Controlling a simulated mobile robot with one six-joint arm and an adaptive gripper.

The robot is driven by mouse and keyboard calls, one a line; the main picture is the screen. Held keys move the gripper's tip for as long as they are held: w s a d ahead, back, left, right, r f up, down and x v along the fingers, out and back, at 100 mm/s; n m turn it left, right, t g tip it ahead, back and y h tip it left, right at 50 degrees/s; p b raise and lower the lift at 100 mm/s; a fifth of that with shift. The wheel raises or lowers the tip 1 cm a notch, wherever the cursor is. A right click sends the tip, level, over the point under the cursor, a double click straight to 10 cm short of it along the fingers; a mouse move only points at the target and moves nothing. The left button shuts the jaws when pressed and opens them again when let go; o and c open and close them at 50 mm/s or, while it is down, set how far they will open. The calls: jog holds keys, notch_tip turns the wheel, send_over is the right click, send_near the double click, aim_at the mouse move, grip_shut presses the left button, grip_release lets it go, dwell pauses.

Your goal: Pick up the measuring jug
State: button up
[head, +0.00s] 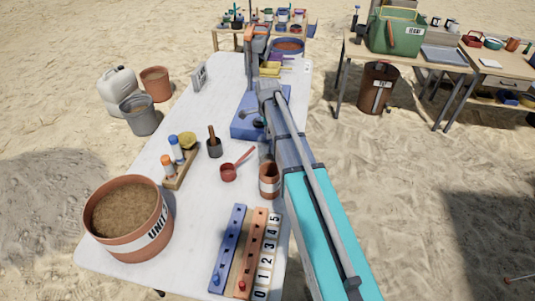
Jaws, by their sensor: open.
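I cannot single out a measuring jug for certain in the head view. A small brown cup-shaped vessel (269,181) stands upright on the white table, just left of my arm. A red scoop (228,172) with a long handle lies to its left. My gripper (251,119) is at the far end of my arm, over the blue tray (246,132). It is open, and I see nothing held in it. My arm partly hides the tray and the right side of the table.
On the white table (185,232) are a soil-filled pot (150,237), a bottle rack (181,171), a mortar with pestle (214,148) and numbered peg boards (240,255). A grey bucket (139,116) and white canister (118,92) stand on sand at left. Other tables stand behind.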

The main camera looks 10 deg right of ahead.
aim_at(267, 141)
jog(key=shift+f, duration=0.1)
jog(key=shift+f+b, duration=2.55)
jog(key=shift+b, duration=0.05)
jog(key=shift+c, duration=0.2)
grip_shut()
